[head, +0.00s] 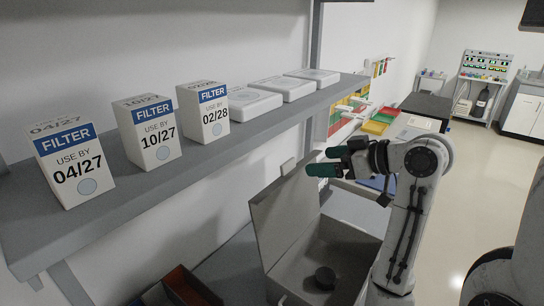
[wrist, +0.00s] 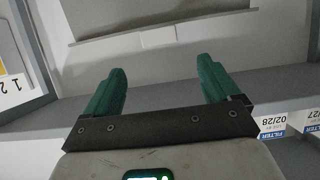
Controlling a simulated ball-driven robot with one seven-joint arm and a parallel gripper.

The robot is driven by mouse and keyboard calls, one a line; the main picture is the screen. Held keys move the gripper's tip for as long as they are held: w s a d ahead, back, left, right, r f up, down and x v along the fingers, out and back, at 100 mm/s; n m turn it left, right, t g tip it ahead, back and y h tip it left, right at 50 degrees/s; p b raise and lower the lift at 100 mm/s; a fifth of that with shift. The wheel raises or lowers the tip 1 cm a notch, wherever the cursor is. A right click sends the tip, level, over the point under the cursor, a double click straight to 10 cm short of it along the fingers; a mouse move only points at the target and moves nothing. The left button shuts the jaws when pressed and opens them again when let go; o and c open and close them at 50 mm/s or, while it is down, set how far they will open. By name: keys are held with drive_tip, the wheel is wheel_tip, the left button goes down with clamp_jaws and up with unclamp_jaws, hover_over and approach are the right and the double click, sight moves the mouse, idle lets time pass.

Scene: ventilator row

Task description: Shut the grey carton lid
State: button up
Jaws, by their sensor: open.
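The grey carton (head: 345,240) stands open below the shelf, and a dark round object (head: 325,278) lies inside it. Its lid (head: 285,215) is raised steeply on the left side, with a small tab (head: 288,166) on its upper edge. My gripper (head: 314,162) is open and empty, its green fingers pointing left beside the top of the lid. I cannot tell whether they touch it. In the wrist view my gripper (wrist: 160,80) shows both fingers apart, with a pale grey panel, seemingly the lid (wrist: 155,15), beyond them.
A grey shelf (head: 130,185) runs above the carton. It holds filter boxes (head: 150,132) and flat white cases (head: 250,102). A red and dark bin (head: 180,288) is at lower left. Coloured trays (head: 380,120) stand behind my arm. The floor (head: 470,190) at right is open.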

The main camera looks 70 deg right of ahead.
sight(289, 162)
drive_tip(key=p+x, duration=0.1)
drive_tip(key=x, duration=1)
drive_tip(key=shift+w+d+r, duration=0.1)
drive_tip(key=shift+w, duration=0.2)
drive_tip(key=c, duration=1.4)
drive_tip(key=shift+c, duration=0.2)
